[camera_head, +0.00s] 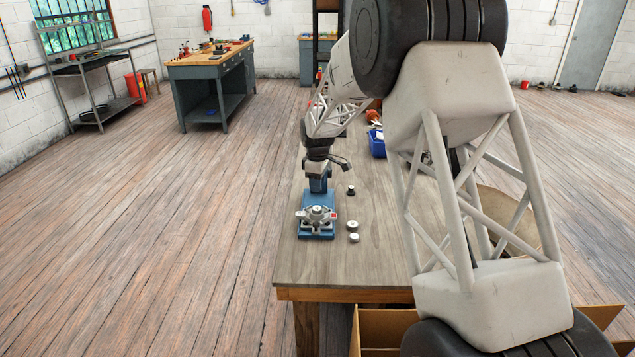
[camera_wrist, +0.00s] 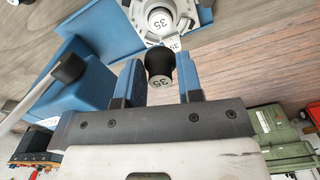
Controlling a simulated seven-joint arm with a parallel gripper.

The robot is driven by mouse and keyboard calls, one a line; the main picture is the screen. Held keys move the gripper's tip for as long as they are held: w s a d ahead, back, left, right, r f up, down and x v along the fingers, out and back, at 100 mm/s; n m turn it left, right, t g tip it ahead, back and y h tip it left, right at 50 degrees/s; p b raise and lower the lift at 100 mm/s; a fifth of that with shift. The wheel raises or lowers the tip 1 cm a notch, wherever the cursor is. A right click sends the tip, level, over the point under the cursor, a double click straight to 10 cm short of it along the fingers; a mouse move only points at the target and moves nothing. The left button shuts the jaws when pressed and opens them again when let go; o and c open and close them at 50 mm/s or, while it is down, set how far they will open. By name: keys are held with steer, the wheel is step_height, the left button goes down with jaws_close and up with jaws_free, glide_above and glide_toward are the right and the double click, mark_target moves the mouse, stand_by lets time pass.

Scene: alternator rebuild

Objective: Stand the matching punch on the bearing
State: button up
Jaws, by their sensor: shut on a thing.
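In the wrist view my gripper (camera_wrist: 160,72) is shut on a punch (camera_wrist: 160,62) with a black body and a white end marked 35. The blue fingers flank it on both sides. Beyond it, the bearing (camera_wrist: 160,17), also marked 35, sits in the middle of the metal alternator housing (camera_wrist: 139,20). The punch appears apart from the bearing; the exact gap cannot be told. In the head view the housing (camera_head: 317,214) lies on the blue press base (camera_head: 317,234). The held punch cannot be made out there.
The blue press column (camera_wrist: 80,85) and its black-knobbed lever (camera_wrist: 70,67) are close left of my gripper. Two silver round pieces (camera_head: 352,224) (camera_head: 354,238) and a dark-bodied piece (camera_head: 350,190) stand right of the press. A blue bin (camera_head: 377,146) is farther back. The bench front (camera_head: 340,268) is clear.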

glide_above(317, 208)
steer(key=shift+d+f, duration=0.1)
steer(key=shift+f, duration=2.15)
steer(key=shift+f, duration=1.5)
stand_by(1.4)
steer(key=o, duration=1)
steer(key=shift+o, duration=0.2)
steer(key=shift+s, duration=0.1)
steer(key=shift+r, duration=3.95)
